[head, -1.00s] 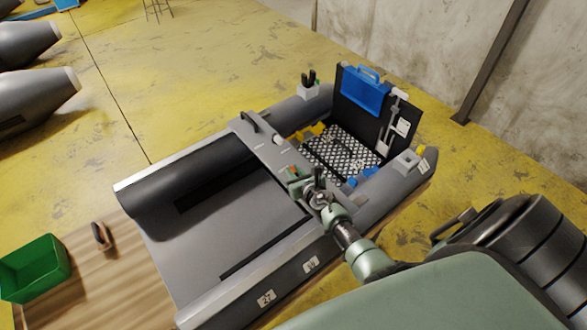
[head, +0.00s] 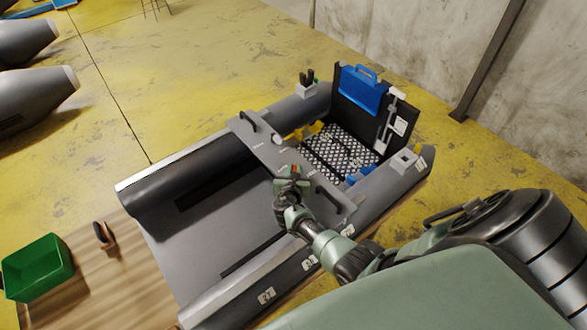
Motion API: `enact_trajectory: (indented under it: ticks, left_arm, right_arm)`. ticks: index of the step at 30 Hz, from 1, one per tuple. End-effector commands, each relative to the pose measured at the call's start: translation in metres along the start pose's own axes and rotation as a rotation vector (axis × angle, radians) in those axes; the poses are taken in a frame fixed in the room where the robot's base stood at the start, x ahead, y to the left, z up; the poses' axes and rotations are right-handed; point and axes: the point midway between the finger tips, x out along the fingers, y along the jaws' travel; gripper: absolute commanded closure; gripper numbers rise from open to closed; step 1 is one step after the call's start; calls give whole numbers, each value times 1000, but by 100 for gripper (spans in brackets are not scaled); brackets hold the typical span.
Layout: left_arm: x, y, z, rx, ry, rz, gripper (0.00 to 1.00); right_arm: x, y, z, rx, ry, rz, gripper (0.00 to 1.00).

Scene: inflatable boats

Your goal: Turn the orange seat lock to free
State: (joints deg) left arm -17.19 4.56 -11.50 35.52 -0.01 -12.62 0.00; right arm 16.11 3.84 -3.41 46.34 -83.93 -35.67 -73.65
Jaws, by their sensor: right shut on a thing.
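The grey bench seat (head: 263,147) lies across the grey inflatable boat (head: 214,211). The orange seat lock (head: 295,168) is a small orange-red piece on the seat's right half, mostly hidden by my right gripper (head: 292,178). My right gripper reaches in from the lower right and is shut on the lock. Which way the lock is turned is too small and covered to tell. My left gripper is not in view.
A black transom board (head: 369,127) with a blue case (head: 362,90) stands at the boat's far end. A checkered floor panel (head: 340,152) lies before it. A green bin (head: 38,267) and a small brown-handled item (head: 103,236) are at the lower left.

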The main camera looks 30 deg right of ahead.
Motion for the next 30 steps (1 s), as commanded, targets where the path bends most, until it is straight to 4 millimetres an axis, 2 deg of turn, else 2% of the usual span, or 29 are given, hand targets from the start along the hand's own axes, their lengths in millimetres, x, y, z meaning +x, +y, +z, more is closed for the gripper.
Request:
enact_trajectory:
  ticks: [21,30]
  left_arm:
    - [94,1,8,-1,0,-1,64]
    - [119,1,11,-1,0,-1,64]
  right_arm:
    - [2,-5,-4,247,-5,-585,100]
    - [-1,-8,-2,299,-5,-716,100]
